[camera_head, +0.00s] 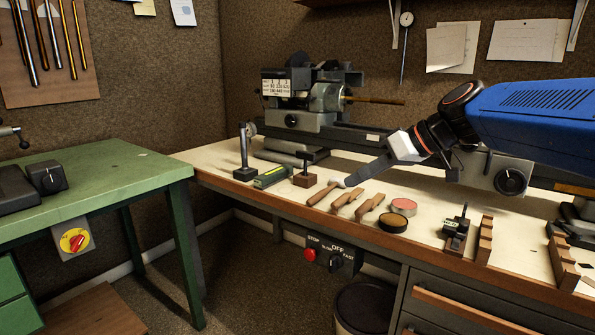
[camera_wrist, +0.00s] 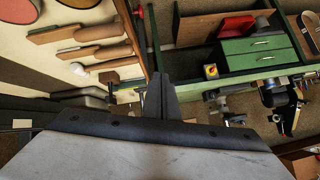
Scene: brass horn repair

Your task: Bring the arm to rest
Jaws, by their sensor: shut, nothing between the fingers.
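My gripper (camera_head: 348,181) reaches in from the right of the head view, over the pale workbench top (camera_head: 225,160). Its fingertips point left and down, just above or beside wooden-handled tools. I cannot tell whether it touches them. In the wrist view the fingers (camera_wrist: 158,80) are together with nothing between them. The arm stretches out across the bench, with its blue link at the right.
Wooden tools (camera_head: 348,201), a red-topped tin (camera_head: 404,206) and a dark tin (camera_head: 392,223) lie near the bench's front edge. A lathe (camera_head: 310,95) stands behind. Slotted wooden racks (camera_head: 484,240) are at right. A green table (camera_head: 100,175) stands left, across a floor gap.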

